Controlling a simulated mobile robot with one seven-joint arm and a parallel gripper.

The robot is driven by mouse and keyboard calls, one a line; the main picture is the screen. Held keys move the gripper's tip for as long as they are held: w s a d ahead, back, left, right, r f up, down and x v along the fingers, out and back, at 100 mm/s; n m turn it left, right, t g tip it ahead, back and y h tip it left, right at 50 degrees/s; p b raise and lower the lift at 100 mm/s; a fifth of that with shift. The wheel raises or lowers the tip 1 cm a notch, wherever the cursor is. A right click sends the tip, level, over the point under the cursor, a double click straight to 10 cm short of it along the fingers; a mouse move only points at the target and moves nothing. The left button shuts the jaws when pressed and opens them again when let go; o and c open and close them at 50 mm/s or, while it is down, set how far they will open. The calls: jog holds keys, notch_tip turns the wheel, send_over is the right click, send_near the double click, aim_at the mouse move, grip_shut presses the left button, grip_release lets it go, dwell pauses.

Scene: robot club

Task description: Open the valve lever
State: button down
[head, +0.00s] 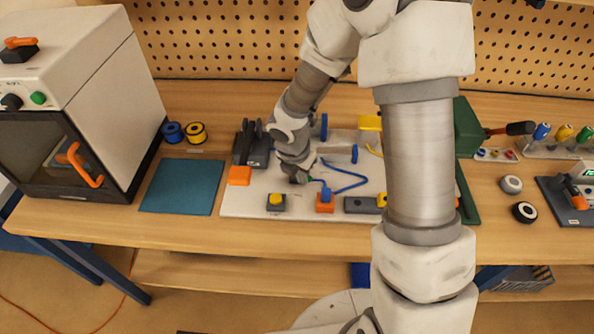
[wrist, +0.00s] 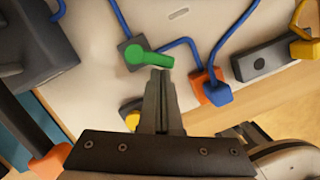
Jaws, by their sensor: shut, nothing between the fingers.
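The green valve lever (wrist: 148,57) sits on a small dark grey block in the wrist view. Its rounded hub is at the left and its handle points right. In the head view only a sliver of green shows beside my gripper (head: 298,181), which hides most of the valve. In the wrist view my gripper (wrist: 160,76) is shut and empty. Its fingertips are just below the lever's handle; I cannot tell whether they touch it.
A white board (head: 245,203) carries the valve, blue tubes (head: 348,182), an orange block with a blue plug (head: 325,200) and a yellow button (head: 276,200). A dark grey device with an orange end (head: 239,176) stands at its left. The teal mat (head: 182,186) is bare.

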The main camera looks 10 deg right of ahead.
jog(key=n+p, duration=0.1)
jog(key=d+n+p, duration=0.1)
jog(key=n, duration=0.1)
jog(key=shift+w+d+r+y, duration=0.15)
jog(key=shift+d+y, duration=0.05)
jog(key=shift+y, duration=0.1)
jog(key=shift+w+d+n, duration=0.15)
jog(key=shift+n, duration=0.65)
jog(key=shift+w+p, duration=0.1)
jog(key=shift+p, duration=0.2)
jog(key=shift+w+a+p, duration=0.3)
jog(key=shift+w+a, duration=0.25)
